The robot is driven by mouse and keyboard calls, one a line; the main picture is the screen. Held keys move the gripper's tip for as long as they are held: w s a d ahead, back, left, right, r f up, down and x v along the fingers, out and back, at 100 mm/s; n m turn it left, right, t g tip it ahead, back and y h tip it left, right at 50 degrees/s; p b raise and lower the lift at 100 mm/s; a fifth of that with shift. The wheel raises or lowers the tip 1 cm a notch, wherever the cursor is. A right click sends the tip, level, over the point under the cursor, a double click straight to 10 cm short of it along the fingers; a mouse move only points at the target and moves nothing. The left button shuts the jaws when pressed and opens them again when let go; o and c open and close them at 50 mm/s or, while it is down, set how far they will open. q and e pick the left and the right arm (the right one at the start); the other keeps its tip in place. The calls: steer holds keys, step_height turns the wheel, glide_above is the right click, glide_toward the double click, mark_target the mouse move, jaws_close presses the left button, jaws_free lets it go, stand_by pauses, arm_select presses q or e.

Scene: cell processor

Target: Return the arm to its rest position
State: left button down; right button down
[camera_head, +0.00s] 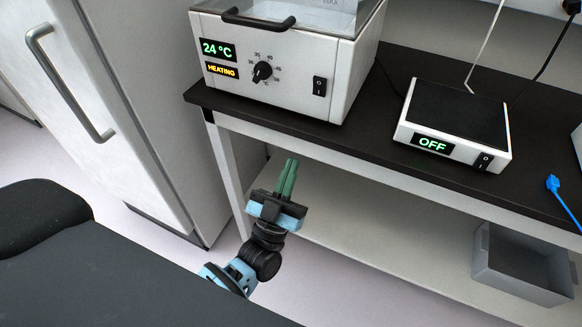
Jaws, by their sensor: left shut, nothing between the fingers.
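My left gripper (289,174) shows near the middle of the head view, with green fingers pointing up and away. Its fingers are shut together with nothing between them. It is apart from the bench and appears in front of the lower shelf, below the water bath. My left arm comes up from the bottom edge, with blue and black links. My right gripper is not in view.
A water bath (290,62) reading 24 °C and HEATING stands on the black bench (376,126). A plate device (455,120) reads OFF. A grey bin (522,262) sits on the lower shelf (390,232). A white cabinet with a handle (68,82) stands left.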

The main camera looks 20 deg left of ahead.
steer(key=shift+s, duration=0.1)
arm_select(q)
steer(key=shift+f, duration=0.1)
